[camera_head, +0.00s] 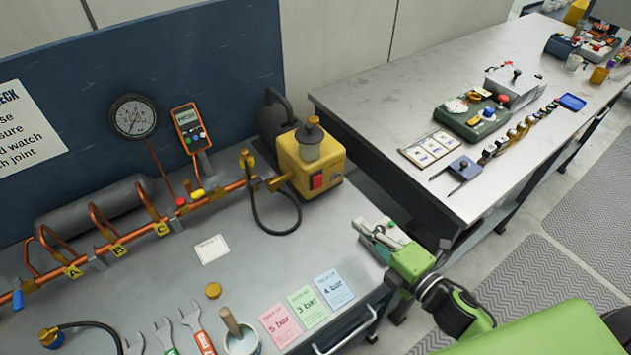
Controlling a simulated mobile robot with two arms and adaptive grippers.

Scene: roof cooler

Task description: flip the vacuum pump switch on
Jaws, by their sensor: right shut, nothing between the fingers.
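The vacuum pump (308,160) is a yellow box with a clear jar and dark cap on top, at the back of the near bench. Its red rocker switch (317,181) is on the face toward me; I cannot tell which way it is tipped. My right gripper (368,229) is shut and empty. It is over the right edge of the near bench, to the right of and below the pump in the picture, apart from the switch. My left gripper is not in view.
A black hose (268,222) loops from the copper pipe (215,194) in front of the pump. Coloured cards (305,304), a brush in a cup (241,339) and wrenches (196,330) lie at the front. The bench between gripper and pump looks clear. A second bench (400,110) stands right.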

